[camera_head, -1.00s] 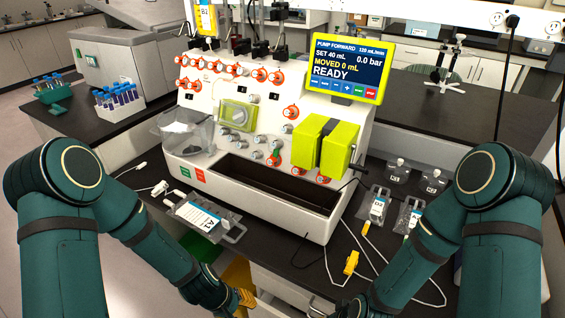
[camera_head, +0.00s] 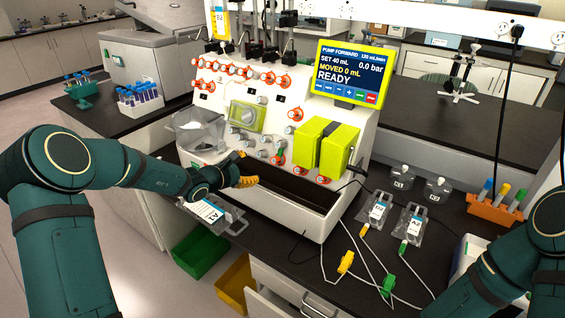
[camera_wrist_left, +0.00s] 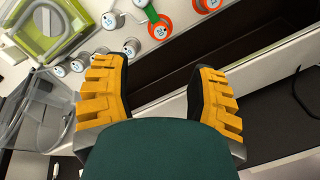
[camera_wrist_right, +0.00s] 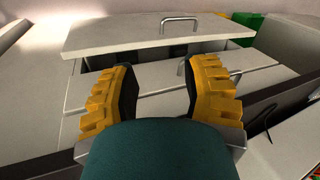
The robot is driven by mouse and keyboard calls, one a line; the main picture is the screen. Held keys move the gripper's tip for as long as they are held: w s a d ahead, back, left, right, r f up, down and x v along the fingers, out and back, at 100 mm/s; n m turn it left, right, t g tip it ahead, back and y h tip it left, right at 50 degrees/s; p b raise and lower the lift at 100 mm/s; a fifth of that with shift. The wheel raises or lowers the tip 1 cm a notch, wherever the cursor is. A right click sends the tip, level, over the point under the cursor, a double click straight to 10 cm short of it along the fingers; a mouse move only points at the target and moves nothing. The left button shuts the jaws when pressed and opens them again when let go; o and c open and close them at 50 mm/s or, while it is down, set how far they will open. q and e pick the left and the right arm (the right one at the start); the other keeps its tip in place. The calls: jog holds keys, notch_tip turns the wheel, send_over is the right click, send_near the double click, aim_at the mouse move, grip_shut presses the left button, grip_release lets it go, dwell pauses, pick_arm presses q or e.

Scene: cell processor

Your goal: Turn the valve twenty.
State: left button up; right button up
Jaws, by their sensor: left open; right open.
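The cell processor (camera_head: 290,205) is a white machine with red-orange ringed valves along its upper row (camera_head: 232,70) and more lower on its face. Grey round valves (camera_head: 262,153) sit mid-panel, with a green-handled valve (camera_head: 279,154) beside them. My left gripper (camera_head: 250,172) is open and empty, just in front of the lower panel. Its wrist view shows the open fingers (camera_wrist_left: 160,72) below the green-handled valve (camera_wrist_left: 152,14) and grey valves (camera_wrist_left: 130,47). My right gripper (camera_wrist_right: 160,72) is open and empty, facing a drawer front (camera_wrist_right: 140,38).
A yellow-framed screen (camera_head: 348,72) reads READY. A pouch marked A1 (camera_head: 212,213) lies at the bench's front left. Other pouches (camera_head: 375,210), cables with a yellow clip (camera_head: 346,262) and an orange tube rack (camera_head: 495,210) lie right. Green and yellow bins (camera_head: 200,250) stand below.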

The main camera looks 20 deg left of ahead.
aim_at(274, 161)
pick_arm(q)
jog(key=x, duration=1.3)
jog(key=shift+w+d+f, duration=0.15)
jog(key=shift+w+f, duration=0.05)
jog(key=shift+w, duration=0.05)
grip_shut()
